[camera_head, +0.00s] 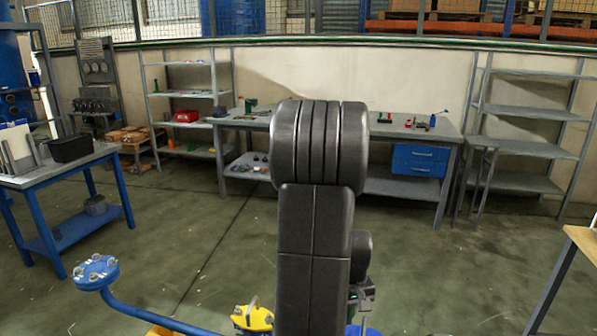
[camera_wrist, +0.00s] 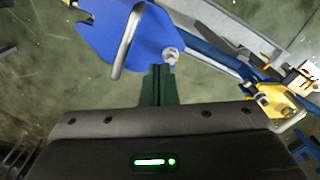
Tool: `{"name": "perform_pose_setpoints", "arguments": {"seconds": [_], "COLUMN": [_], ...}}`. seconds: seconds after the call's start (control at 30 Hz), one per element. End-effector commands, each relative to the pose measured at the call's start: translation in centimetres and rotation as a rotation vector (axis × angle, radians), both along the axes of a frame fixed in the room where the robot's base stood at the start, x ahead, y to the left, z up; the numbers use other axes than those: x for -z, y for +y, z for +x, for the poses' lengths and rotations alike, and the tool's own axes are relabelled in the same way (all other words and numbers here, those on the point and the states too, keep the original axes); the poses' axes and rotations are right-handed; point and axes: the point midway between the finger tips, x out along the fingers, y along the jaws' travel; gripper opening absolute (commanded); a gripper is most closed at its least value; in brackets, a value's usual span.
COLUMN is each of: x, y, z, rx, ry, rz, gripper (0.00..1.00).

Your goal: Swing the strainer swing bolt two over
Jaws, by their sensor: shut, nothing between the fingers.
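The wrist view shows a blue cover (camera_wrist: 125,35) with a bent silver handle (camera_wrist: 130,40) across it, which I take to be the strainer's lid. A small pale bolt or nut (camera_wrist: 170,55) sits at the cover's edge. I cannot tell from this view which swing bolt it is. My gripper (camera_wrist: 158,70) has its dark green fingers together and empty, with the tips just beside that bolt; touching or apart is unclear. In the head view my arm hides most of this area, and only a bit of blue (camera_head: 362,331) shows below the wrist.
A yellow part with bolts (camera_head: 253,318) lies left of my arm. A blue pipe with a bolted flange (camera_head: 97,272) runs at lower left. A blue table (camera_head: 62,180) stands left, a workbench (camera_head: 400,131) at the back. The floor between is open.

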Motion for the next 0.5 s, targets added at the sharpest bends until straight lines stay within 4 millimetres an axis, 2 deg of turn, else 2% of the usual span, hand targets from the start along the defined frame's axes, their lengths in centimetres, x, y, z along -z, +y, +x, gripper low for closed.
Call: {"name": "perform_pose_setpoints", "arguments": {"seconds": [0.03,0.5], "x": [-0.8,-4.4], "y": [0.0,0.4], "z": [0.0,0.1], "rx": [0.0,0.001], "ry": [-0.001,0.0], "rz": [0.0,0.0], "gripper": [0.0,0.0]}}
